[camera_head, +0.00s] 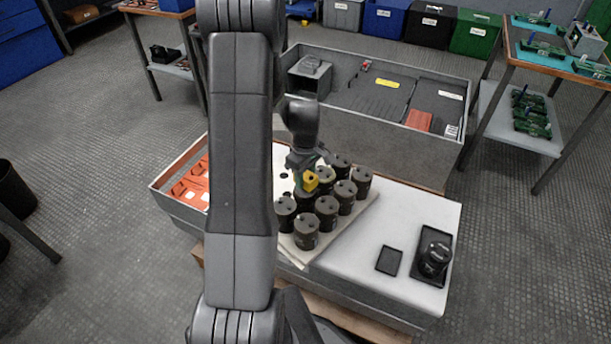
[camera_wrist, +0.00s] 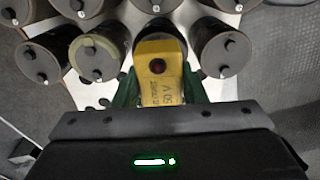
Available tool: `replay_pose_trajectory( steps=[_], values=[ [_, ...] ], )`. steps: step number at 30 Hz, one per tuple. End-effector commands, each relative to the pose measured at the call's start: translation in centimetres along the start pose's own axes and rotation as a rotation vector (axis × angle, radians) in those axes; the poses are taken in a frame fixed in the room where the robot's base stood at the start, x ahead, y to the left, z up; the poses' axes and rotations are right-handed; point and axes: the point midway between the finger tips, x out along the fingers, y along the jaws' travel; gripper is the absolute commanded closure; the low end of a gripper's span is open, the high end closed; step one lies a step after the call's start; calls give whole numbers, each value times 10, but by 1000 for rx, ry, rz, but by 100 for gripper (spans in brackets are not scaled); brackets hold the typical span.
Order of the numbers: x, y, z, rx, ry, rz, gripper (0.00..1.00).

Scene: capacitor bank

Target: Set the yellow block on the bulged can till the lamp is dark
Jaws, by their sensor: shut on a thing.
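The yellow block (camera_head: 311,181) is held in my gripper (camera_head: 308,168) over the group of dark cans. In the wrist view the block (camera_wrist: 161,82) sits between the two green fingers of my gripper (camera_wrist: 160,90), which are shut on it. The block bears dark lettering and a small dark reddish round spot, perhaps the lamp; I see no bright glow there. A dark can (camera_wrist: 158,30) lies directly beneath the block and is partly hidden by it. I cannot tell whether block and can touch, nor whether this can's top is bulged.
Several dark cans (camera_head: 306,230) stand close around the block; one has a pale greenish rim (camera_wrist: 97,50). A black tray (camera_head: 417,268) with a dark round object (camera_head: 436,257) and a flat black pad (camera_head: 390,260) lie at right. A grey bin (camera_head: 400,131) stands behind.

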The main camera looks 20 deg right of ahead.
Motion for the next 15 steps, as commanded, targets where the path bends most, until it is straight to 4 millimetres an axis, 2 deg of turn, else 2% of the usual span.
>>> replay_pose_trajectory(
  steps=[15],
  values=[
    [6, 0, 0, 0, 0, 0, 88]
  ],
)
